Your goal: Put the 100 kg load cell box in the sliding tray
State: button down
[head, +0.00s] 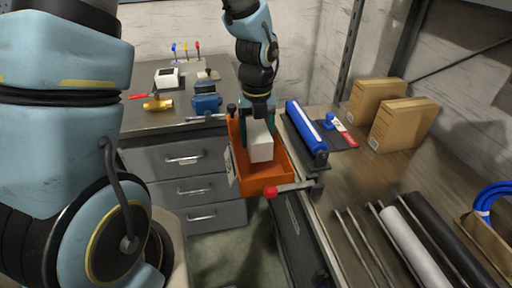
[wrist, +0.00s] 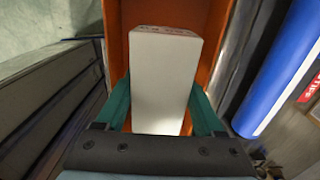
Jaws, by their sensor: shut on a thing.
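A white box (head: 261,148) is held upright between the teal fingers of my gripper (head: 258,132). It also shows in the wrist view (wrist: 165,80), with small reddish print along its far edge; the print is too small to read. My gripper is shut on the box from both sides. An orange open-topped tray (head: 264,183) lies below and around the box in the head view, and its orange walls (wrist: 218,25) flank the box in the wrist view. I cannot tell whether the box touches the tray floor, which is partly hidden by it.
A blue roller (head: 306,130) lies just right of the tray. A red-knobbed lever (head: 290,189) crosses near the tray's front. Grey drawers (head: 190,185) and a bench with a blue vise (head: 206,101) are left. Cardboard boxes (head: 400,127) stand on the right bench.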

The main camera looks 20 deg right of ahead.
jog(key=shift+f+p, duration=0.3)
jog(key=shift+f, duration=1.75)
jog(key=shift+f, duration=0.1)
grip_release()
